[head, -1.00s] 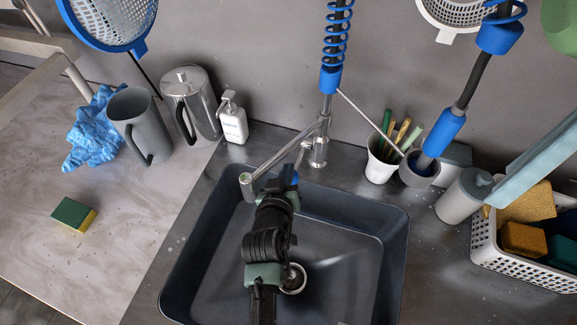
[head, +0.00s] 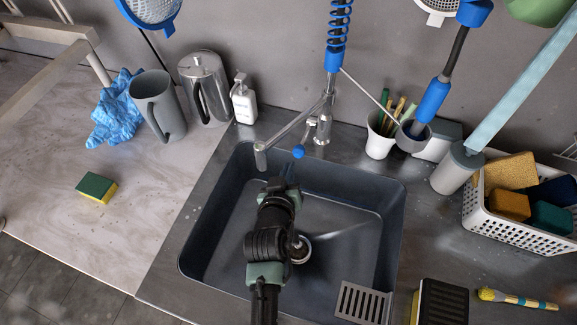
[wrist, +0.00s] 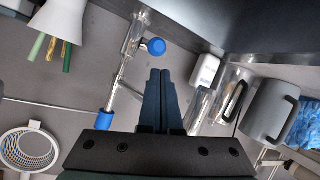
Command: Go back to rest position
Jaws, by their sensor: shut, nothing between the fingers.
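My arm reaches over the dark sink (head: 345,200) from the bottom of the head view. My gripper (head: 281,182) is at its far end, above the back part of the basin and just short of the metal faucet (head: 322,125). In the wrist view my gripper (wrist: 160,72) shows two dark fingers pressed together with nothing between them. A blue knob (head: 298,152) of the faucet shows just beyond the fingertips; it also shows in the wrist view (wrist: 156,46). I cannot tell the exact gap between them.
On the left counter are a grey pitcher (head: 157,105), a steel pot (head: 205,88), a soap bottle (head: 244,104), a blue cloth (head: 117,110) and a sponge (head: 97,188). On the right are a white cup with brushes (head: 379,142), a grey canister (head: 455,170) and a white basket (head: 515,232).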

